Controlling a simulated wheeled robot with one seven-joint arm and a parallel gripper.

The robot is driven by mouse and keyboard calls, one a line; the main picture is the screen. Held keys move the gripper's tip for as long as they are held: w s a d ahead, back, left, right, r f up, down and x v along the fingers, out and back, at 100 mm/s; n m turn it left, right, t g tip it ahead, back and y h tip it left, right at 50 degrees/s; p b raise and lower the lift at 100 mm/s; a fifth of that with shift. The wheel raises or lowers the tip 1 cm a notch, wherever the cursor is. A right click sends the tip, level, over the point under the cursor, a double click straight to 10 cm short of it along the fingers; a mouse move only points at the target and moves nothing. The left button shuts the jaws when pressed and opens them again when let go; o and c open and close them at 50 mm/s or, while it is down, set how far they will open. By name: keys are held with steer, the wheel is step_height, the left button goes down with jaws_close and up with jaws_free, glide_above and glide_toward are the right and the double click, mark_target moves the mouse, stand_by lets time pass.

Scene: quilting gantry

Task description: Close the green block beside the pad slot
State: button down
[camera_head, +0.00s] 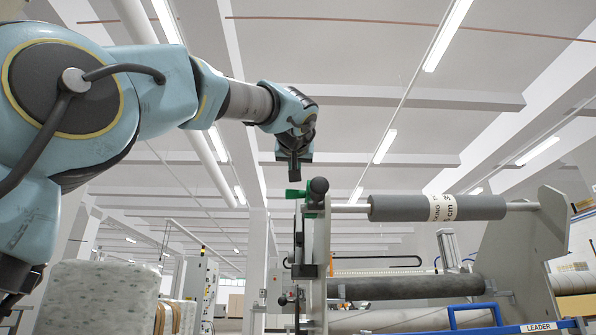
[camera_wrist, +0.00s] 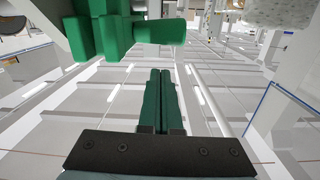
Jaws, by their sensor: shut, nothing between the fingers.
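The green block (camera_head: 300,194) sits at the top of the grey upright end plate, beside a black round knob (camera_head: 318,186), in the head view. In the wrist view the green block (camera_wrist: 105,32) fills the upper left, with an arm reaching right. My gripper (camera_head: 293,178) points down just above the block in the head view. Its two dark green fingers (camera_wrist: 161,75) lie together in the wrist view, shut and empty, with a visible gap to the block. I cannot make out the pad slot.
A grey roll (camera_head: 437,207) on a metal bar runs right from the end plate (camera_head: 320,255) to a larger side plate (camera_head: 543,240). A dark roll (camera_head: 405,288) and a blue frame (camera_head: 475,308) are below. A wrapped roll (camera_head: 100,298) stands lower left. The air above the bar is clear.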

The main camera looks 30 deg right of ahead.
steer(key=b+v, duration=0.1)
steer(key=v, duration=0.8)
steer(key=shift+s+a+f, duration=0.2)
steer(key=shift+s, duration=0.15)
steer(key=shift+s, duration=0.1)
